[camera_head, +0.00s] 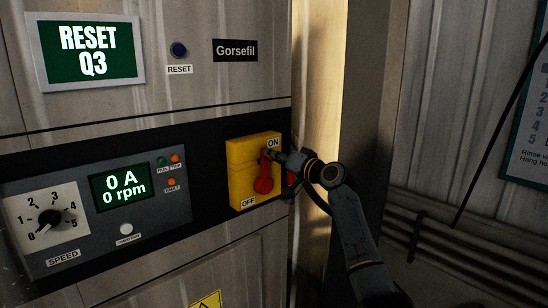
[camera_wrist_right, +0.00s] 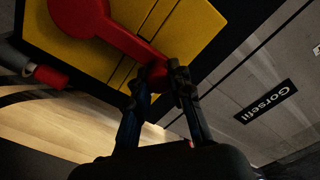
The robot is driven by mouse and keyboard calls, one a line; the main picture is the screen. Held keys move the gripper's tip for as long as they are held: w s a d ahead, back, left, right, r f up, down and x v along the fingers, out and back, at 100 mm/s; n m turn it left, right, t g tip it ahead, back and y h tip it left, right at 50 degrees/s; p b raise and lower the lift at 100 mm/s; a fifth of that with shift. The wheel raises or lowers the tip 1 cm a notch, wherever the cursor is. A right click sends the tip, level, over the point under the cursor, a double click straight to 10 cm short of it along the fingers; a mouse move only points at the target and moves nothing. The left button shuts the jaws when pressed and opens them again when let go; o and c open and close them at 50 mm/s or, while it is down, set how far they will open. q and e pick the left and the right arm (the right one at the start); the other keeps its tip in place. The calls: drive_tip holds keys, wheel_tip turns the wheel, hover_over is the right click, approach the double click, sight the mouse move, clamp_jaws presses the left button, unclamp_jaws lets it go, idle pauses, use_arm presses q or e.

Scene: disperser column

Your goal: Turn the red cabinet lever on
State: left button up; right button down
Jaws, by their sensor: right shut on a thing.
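The yellow switch box (camera_head: 236,170) on the cabinet front carries the red lever (camera_head: 263,180), marked ON above and OFF at the lower left. The lever's round hub is low and its handle points up, its end close to the ON label. My right gripper (camera_head: 275,156) reaches in from the right and is shut on the handle's end. In the right wrist view, the fingers (camera_wrist_right: 163,84) are at the tip of the red lever (camera_wrist_right: 128,40), over the yellow box (camera_wrist_right: 190,35). The fingers partly hide the handle's end. My left gripper is not in view.
A speed panel (camera_head: 75,252) with a dial and a display reading 0 A, 0 rpm is left of the box. Pipes (camera_head: 450,245) run along the right wall.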

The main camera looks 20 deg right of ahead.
drive_tip(key=shift+r, duration=0.1)
drive_tip(key=c, duration=1.2)
unclamp_jaws()
drive_tip(key=shift+d, duration=0.1)
drive_tip(key=shift+w, duration=0.1)
drive_tip(key=v, duration=1.2)
